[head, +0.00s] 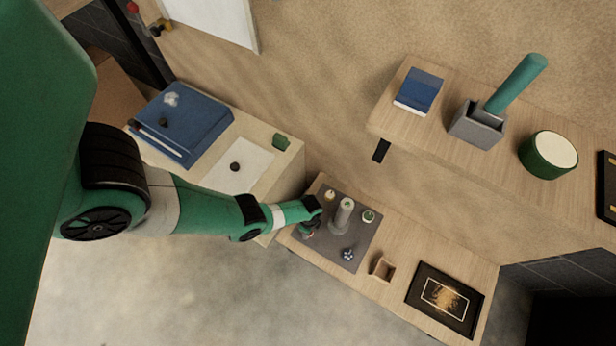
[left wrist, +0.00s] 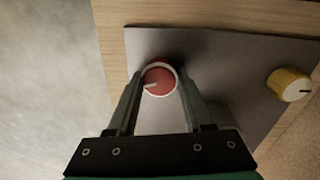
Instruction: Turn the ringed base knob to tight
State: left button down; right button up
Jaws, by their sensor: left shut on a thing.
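The ringed knob is a red knob (left wrist: 159,80) with a white ring around it, on a grey base plate (left wrist: 220,60). Its white pointer mark points left and slightly down in the left wrist view. My left gripper (left wrist: 160,84) has one finger on each side of the knob and is shut on it. In the head view my left gripper (head: 308,228) reaches the left side of the base plate (head: 333,250) and mostly hides the red knob. My right gripper is not in view.
A yellow knob (left wrist: 288,84), a green knob (head: 368,216) and a blue knob (head: 348,254) also sit on the plate, around a grey upright post (head: 342,214). A small wooden box (head: 382,268) and a black framed tray (head: 446,299) stand to the right.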

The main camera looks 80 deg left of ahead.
pick_arm(q)
jog(key=shift+m, duration=0.5)
jog(key=shift+c, duration=1.5)
grip_release()
notch_tip(320, 180, up, 12)
jog(key=p, duration=1.1)
jog(key=shift+w+a+f, duration=0.2)
